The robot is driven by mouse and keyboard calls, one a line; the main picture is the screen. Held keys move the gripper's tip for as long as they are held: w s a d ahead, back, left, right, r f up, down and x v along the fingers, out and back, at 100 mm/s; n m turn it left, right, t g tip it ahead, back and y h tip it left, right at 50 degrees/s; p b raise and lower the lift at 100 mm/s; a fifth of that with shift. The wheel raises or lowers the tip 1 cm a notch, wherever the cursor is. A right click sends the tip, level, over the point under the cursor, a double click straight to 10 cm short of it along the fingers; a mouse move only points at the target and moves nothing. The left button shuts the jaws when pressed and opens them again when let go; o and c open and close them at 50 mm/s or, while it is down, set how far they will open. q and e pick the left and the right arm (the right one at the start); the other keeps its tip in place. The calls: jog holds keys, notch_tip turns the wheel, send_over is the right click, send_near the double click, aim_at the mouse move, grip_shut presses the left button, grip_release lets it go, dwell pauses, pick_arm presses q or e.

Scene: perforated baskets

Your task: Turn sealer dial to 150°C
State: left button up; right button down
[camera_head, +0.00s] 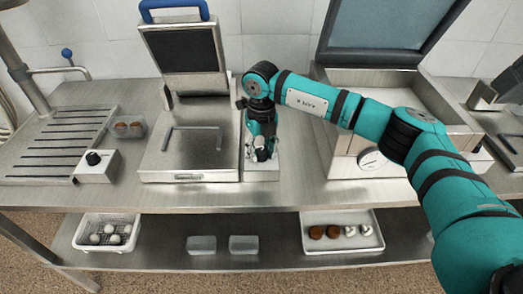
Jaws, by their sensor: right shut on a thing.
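The sealer (190,155) stands in the middle of the steel counter, its lid raised with a blue handle on top. A narrow metal panel (262,175) runs along its right side. My right gripper (262,156) points down over the front part of this panel and is shut on the sealer dial there. The fingers hide the dial, so its marks and setting cannot be read. My left gripper is not in view.
A box with a black knob (93,158) sits left of the sealer. A larger open-lidded machine with a round gauge (372,160) stands right, under my right arm. A white perforated basket (78,238), clear containers (243,244) and a white tray (312,218) are on the lower shelf.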

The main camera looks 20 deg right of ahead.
aim_at(261, 151)
jog(key=shift+w+r, duration=0.1)
jog(key=shift+r, duration=0.05)
jog(key=c, duration=0.9)
grip_release()
jog(key=shift+c, duration=0.2)
notch_tip(261, 151, up, 12)
